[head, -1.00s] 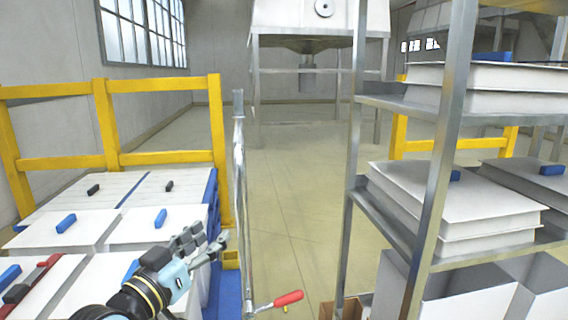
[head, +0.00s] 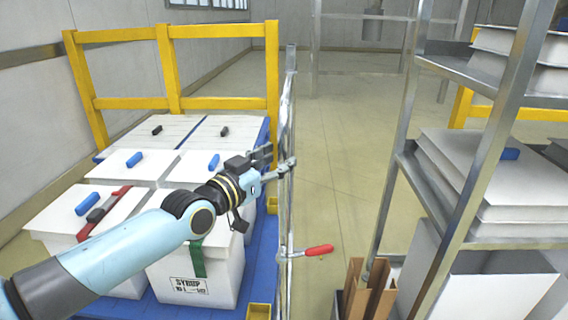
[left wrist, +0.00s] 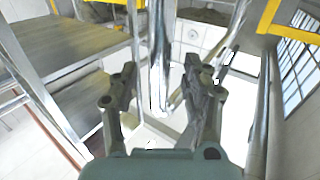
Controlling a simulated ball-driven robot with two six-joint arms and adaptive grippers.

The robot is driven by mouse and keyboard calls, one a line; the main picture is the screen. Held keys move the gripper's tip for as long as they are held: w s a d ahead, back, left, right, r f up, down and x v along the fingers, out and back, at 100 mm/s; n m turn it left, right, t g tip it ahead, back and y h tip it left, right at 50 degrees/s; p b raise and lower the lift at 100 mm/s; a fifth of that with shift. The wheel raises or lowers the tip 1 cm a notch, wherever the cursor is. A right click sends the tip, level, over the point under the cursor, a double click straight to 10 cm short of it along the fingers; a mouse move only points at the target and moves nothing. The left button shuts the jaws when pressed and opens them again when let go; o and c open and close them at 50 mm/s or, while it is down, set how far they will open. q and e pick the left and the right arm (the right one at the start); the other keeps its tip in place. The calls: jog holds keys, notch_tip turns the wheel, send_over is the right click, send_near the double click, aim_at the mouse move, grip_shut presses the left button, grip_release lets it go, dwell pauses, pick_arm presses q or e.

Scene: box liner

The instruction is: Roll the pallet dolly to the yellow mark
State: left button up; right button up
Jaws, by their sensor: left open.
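The blue pallet dolly (head: 180,305) stands at the left in the head view, loaded with white lidded boxes (head: 190,268). A tall shiny metal post (head: 289,110) rises along its right side, with a red-handled clamp (head: 318,250) low on it. My left gripper (head: 276,160) is open, its fingertips at the post in the head view. In the left wrist view the open fingers (left wrist: 165,95) point at a shiny upright bar (left wrist: 160,50) that shows between them. I cannot tell whether they touch it. My right gripper is out of view. I cannot make out a yellow floor mark.
A yellow rail (head: 170,70) stands behind the dolly. At the right a metal shelf rack (head: 480,160) holds white stacks, with brown boards (head: 370,285) at its foot. The tan floor (head: 345,180) between post and rack is clear.

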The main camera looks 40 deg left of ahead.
pick_arm(q)
jog(key=shift+w+b, duration=0.4)
jog(key=shift+w, duration=0.95)
jog(key=shift+d, duration=0.1)
grip_shut()
jog(key=shift+f, duration=0.1)
